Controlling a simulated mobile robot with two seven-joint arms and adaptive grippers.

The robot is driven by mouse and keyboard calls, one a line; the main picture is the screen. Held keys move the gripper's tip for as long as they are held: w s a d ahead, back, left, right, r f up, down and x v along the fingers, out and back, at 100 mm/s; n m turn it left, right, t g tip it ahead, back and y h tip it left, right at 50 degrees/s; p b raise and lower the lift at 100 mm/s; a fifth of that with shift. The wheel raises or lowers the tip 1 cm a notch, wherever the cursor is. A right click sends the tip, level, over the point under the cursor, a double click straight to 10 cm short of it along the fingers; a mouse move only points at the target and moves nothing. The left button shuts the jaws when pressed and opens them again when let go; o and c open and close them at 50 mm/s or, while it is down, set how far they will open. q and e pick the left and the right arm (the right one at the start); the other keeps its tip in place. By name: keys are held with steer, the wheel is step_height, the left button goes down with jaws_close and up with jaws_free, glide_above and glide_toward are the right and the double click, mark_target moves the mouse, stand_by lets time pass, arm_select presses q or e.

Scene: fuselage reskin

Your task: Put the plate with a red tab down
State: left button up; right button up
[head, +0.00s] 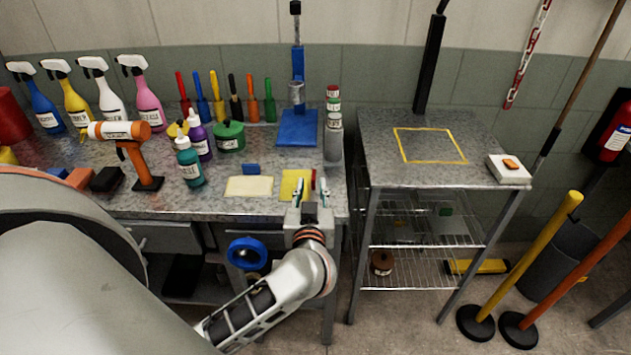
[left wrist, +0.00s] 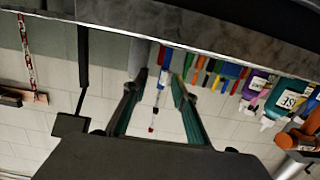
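A yellow plate (head: 291,186) lies flat near the front right edge of the workbench. A small red piece (head: 314,179) shows at its right edge; it may be its tab, but my gripper partly hides this spot. My left gripper (head: 310,187) is in front of and over the plate's right part. In the left wrist view its two green-padded fingers (left wrist: 156,105) stand apart, with nothing seen between them. No plate shows in that view. My right gripper is not in view.
A cream plate (head: 249,187) and a blue block (head: 251,169) lie left on the workbench (head: 215,208). A blue stand (head: 297,128) and stacked cans (head: 333,125) are behind. Right, a side table (head: 380,165) has a clear yellow-outlined square (head: 430,146) and a white box (head: 508,169).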

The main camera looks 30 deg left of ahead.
mark_target(313, 182)
arm_select(q)
steer(key=shift+a+f, duration=0.1)
steer(key=shift+f, duration=0.35)
steer(key=shift+w+a+f, duration=0.15)
steer(key=shift+w, duration=0.15)
steer(key=x, duration=0.2)
steer(key=b+x, duration=0.1)
steer(key=x, duration=0.4)
steer(key=shift+d+f, duration=0.25)
steer(key=shift+f, duration=0.1)
jaws_close()
